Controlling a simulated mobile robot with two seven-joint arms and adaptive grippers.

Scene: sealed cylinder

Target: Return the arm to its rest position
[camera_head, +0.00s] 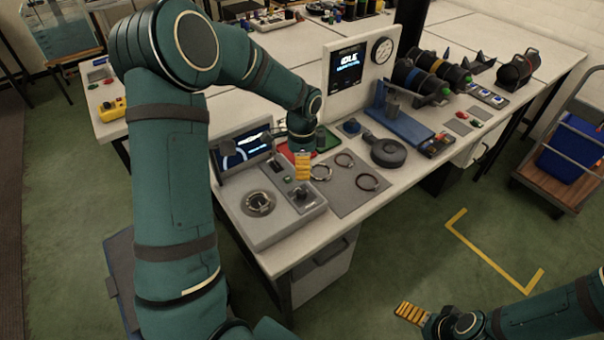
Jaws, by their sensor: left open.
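My left arm reaches in from the left, and its left gripper (302,166) hangs over the workbench between a grey console and a grey mat. Its yellow finger pad shows, and the gripper is open with nothing seen in it. My right gripper (410,313) is at the lower right over the green floor, away from the bench. One yellow ridged pad shows on it, and its jaw opening is too unclear to judge.
The bench (420,175) holds the console (258,222), the mat (350,195) with several rings, a dark round part (388,152), and a panel with a gauge (345,75). Dark cylinders (430,80) lie behind. A cart with a blue bin (570,150) stands right. Floor near the yellow marking is clear.

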